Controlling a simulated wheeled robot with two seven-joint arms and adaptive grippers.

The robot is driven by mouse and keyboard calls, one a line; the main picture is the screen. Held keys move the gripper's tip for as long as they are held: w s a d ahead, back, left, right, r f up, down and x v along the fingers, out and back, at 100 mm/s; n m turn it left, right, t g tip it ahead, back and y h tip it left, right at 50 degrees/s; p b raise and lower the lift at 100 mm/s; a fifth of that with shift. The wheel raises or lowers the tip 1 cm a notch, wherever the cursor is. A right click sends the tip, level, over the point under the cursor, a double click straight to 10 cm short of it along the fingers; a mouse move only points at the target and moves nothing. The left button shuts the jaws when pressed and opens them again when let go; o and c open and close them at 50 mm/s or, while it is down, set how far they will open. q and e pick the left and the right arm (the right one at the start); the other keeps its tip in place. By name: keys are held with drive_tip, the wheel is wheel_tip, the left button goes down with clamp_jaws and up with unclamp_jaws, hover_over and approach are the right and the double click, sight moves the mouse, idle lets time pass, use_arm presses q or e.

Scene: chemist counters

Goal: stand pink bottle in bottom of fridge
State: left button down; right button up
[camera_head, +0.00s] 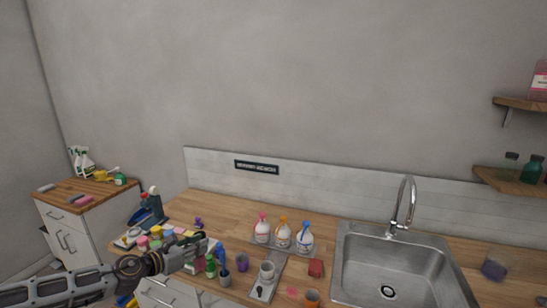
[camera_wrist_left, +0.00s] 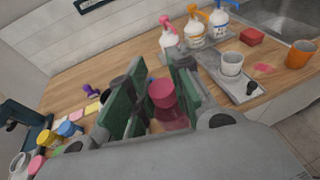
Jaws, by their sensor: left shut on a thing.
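My left gripper (camera_head: 203,248) reaches in from the lower left of the head view, above the front edge of the wooden counter. In the left wrist view, its green-padded fingers (camera_wrist_left: 152,100) are closed on a dark pink bottle (camera_wrist_left: 165,103), whose round cap faces up toward the camera. The bottle cannot be made out clearly in the head view, where the gripper covers it. No fridge shows in either view. My right gripper is not in view.
The wooden counter (camera_head: 220,210) holds three pump bottles on a tray, a purple cup (camera_head: 242,262), a white mug (camera_head: 267,271), a red block (camera_head: 315,268) and an orange cup (camera_head: 311,298). A steel sink (camera_head: 400,258) is at right. A side cabinet (camera_head: 75,236) stands at left.

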use_arm(q)
drive_tip(key=shift+s+d+f+n+t+y+b, duration=0.7)
drive_tip(key=shift+s+d+f+n+y, duration=0.5)
drive_tip(key=shift+s+d+f, duration=2)
drive_tip(key=s+a+f+n+y+b, duration=0.1)
drive_tip(key=s+a+f+n+y, duration=0.2)
drive_tip(key=s+f, duration=0.6)
drive_tip(key=shift+s+f+n+t+y+b, duration=0.3)
drive_tip(key=shift+s+n+t+y+b, duration=0.15)
drive_tip(key=shift+y, duration=0.75)
drive_tip(key=shift+w, duration=0.15)
